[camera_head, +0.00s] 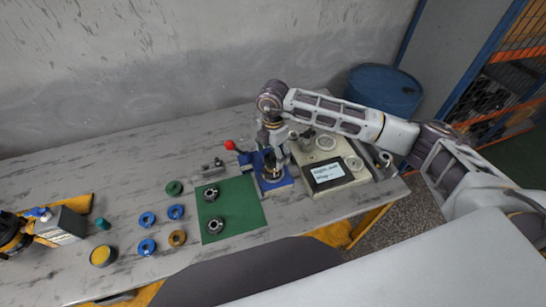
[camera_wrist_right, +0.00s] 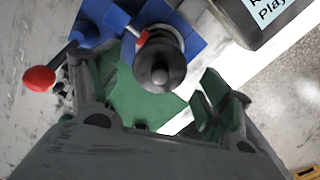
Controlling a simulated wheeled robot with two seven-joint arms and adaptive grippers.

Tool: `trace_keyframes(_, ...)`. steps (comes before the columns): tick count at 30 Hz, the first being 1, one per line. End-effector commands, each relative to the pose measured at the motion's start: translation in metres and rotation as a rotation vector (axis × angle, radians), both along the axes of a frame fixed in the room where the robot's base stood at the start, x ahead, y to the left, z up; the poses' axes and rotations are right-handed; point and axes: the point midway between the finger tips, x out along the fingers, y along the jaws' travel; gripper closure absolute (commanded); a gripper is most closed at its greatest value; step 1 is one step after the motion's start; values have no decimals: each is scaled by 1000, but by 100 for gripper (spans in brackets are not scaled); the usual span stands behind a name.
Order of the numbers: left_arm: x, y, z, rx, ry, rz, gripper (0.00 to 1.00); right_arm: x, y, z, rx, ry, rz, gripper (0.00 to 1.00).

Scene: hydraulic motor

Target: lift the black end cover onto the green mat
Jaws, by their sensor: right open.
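My right gripper (camera_head: 277,158) is open and points down above the blue fixture (camera_head: 273,182) on the table. A dark, rounded part, which looks like the black end cover (camera_wrist_right: 160,66), is at the blue fixture in the right wrist view, ahead of and between the spread fingers (camera_wrist_right: 155,98). I cannot tell whether the fingers touch it. In the head view the gripper partly hides it. The green mat (camera_head: 238,208) lies just left of the fixture and carries two dark ring-shaped parts (camera_head: 211,193) (camera_head: 216,225).
A red-knobbed lever (camera_head: 230,145) rises at the fixture's left. A beige device with a screen (camera_head: 328,175) stands close on the right. Blue rings (camera_head: 176,212), a brass ring (camera_head: 177,238) and a green ring (camera_head: 174,188) lie left of the mat. The mat's right half is clear.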

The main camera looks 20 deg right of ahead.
Motion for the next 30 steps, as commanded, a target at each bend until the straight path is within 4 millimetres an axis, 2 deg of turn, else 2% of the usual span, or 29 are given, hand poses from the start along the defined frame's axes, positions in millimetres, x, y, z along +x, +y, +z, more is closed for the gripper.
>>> trace_keyframes(6, 0, 0, 3, 0, 0, 0, 60, 0, 0, -14, 0, 0, 0, 21)
trace_keyframes(20, 0, 0, 2, 0, 0, 0, 60, 0, 0, -15, 0, 0, 0, 21)
trace_keyframes(30, 0, 0, 2, 0, 0, 0, 60, 0, 0, -15, 0, 0, 0, 65)
